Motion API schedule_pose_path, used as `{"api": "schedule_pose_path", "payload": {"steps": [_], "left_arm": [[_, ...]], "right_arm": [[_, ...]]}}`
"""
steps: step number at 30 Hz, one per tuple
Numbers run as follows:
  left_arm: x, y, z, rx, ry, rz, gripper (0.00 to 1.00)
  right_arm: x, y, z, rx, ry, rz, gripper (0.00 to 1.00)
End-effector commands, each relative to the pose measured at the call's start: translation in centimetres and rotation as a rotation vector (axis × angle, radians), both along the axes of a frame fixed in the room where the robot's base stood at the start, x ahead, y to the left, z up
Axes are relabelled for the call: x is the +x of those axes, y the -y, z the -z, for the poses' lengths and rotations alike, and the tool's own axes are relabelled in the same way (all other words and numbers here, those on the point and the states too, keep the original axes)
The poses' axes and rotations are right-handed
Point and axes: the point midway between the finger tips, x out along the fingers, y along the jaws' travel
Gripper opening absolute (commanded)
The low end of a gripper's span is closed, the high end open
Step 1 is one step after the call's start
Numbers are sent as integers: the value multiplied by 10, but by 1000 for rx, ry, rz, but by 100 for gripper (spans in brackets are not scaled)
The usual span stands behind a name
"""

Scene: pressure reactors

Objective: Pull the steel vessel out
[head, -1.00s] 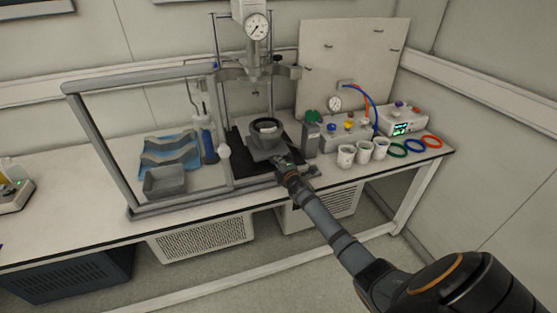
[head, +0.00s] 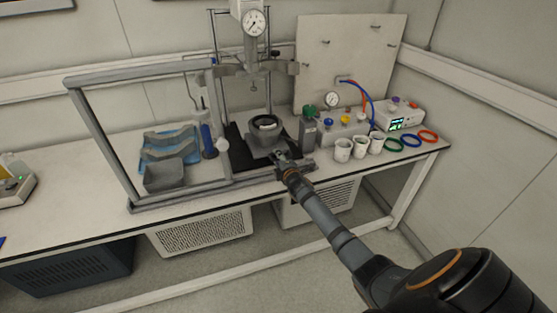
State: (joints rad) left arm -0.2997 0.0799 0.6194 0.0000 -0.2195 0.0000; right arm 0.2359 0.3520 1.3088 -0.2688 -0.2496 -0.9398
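The steel vessel (head: 262,138) is a grey open-topped cylinder with a dark inside. It stands upright on the black mat (head: 238,153), below the raised reactor head (head: 254,70). My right gripper (head: 280,158) is at the vessel's near right side, low by the front edge of the mat. Its fingers are small and dark here. I cannot tell whether they touch the vessel or how far apart they are. The vessel's lower near right part is partly hidden by the gripper. My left gripper is not in view.
A grey-framed shield (head: 98,150) stands left of the vessel, with a grey bin (head: 165,176) and a blue tray (head: 146,153) behind it. A green-topped grey block (head: 308,131) stands close on the right, then white cups (head: 343,150) and coloured rings (head: 411,141).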

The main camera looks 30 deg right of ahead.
Motion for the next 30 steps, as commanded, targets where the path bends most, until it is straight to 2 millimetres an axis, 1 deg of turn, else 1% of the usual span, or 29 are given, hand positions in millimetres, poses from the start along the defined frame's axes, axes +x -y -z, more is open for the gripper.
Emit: {"api": "schedule_pose_path", "payload": {"steps": [2,5,8,12,15,18,23,30], "left_arm": [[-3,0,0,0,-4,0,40],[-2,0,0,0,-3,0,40],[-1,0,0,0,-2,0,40],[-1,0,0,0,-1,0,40],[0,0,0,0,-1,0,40],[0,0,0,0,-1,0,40],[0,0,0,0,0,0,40],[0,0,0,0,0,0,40]], "right_arm": [[-2,0,0,-1,-1,0,32],[-13,-3,-1,-4,-2,-1,32],[-32,-8,-6,-3,-2,-3,32],[-65,-16,-13,-5,-2,-3,32],[-86,-21,-18,-4,-2,-3,32],[-102,-24,-21,-4,-3,-2,32],[-113,-27,-25,-2,0,0,32],[-114,-27,-25,0,0,0,32]]}}
